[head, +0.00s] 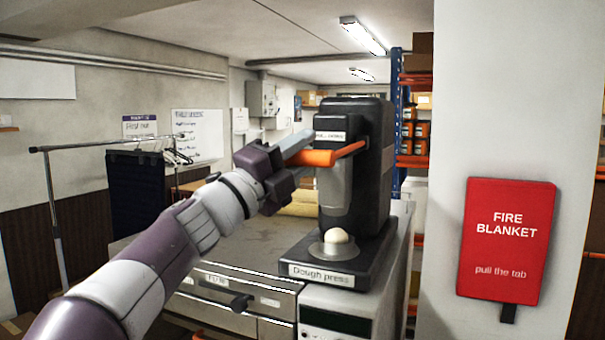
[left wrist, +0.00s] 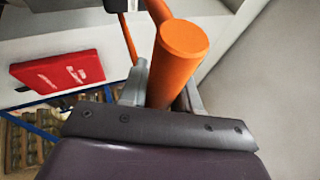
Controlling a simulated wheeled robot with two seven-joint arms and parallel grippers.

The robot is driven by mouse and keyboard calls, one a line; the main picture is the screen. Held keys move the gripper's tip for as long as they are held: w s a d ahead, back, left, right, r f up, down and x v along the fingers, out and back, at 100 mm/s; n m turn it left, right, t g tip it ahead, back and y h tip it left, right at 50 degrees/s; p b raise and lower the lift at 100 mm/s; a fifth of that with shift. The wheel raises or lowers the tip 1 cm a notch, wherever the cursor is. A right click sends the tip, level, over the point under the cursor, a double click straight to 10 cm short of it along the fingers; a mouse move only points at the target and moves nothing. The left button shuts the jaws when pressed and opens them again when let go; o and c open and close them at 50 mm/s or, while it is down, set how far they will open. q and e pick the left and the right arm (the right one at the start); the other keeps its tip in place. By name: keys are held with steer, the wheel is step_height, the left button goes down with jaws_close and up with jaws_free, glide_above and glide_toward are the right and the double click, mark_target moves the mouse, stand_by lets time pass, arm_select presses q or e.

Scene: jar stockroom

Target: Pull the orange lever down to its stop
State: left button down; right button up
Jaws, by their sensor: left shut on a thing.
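The dough press (head: 357,180) is a dark machine with a grey cylinder, standing on a counter in the head view. Its orange lever (head: 348,149) sticks out from the upper part toward the left and looks roughly level. My left gripper (head: 297,150) is shut on the orange grip of the lever. In the left wrist view the lever's round orange end (left wrist: 178,60) sits between the two grey fingers of my gripper (left wrist: 165,88). A pale ball of dough (head: 336,236) rests on the round plate under the cylinder. My right gripper is in neither view.
A red fire blanket box (head: 507,240) hangs on the white wall (head: 520,90) at the right. A clothes rack (head: 50,200) with dark cloth stands at the left. Drawers (head: 235,300) are under the counter. Shelves with orange bins (head: 415,130) stand behind the press.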

arm_select(q)
step_height(320, 180, down, 10)
steer(key=w+m+t+h+b, duration=0.1)
steer(key=w+m+h+b, duration=0.1)
steer(key=b, duration=1.2)
steer(key=shift+w+d+m+h, duration=0.3)
steer(key=shift+m+h, duration=0.3)
steer(key=shift+h, duration=0.3)
steer(key=shift+f, duration=0.1)
steer(key=c, duration=0.9)
jaws_free()
steer(key=b+v, duration=0.7)
steer(key=v, duration=0.5)
steer(key=shift+a+f, duration=0.25)
steer(key=shift+f, duration=0.05)
steer(key=shift+w, duration=0.1)
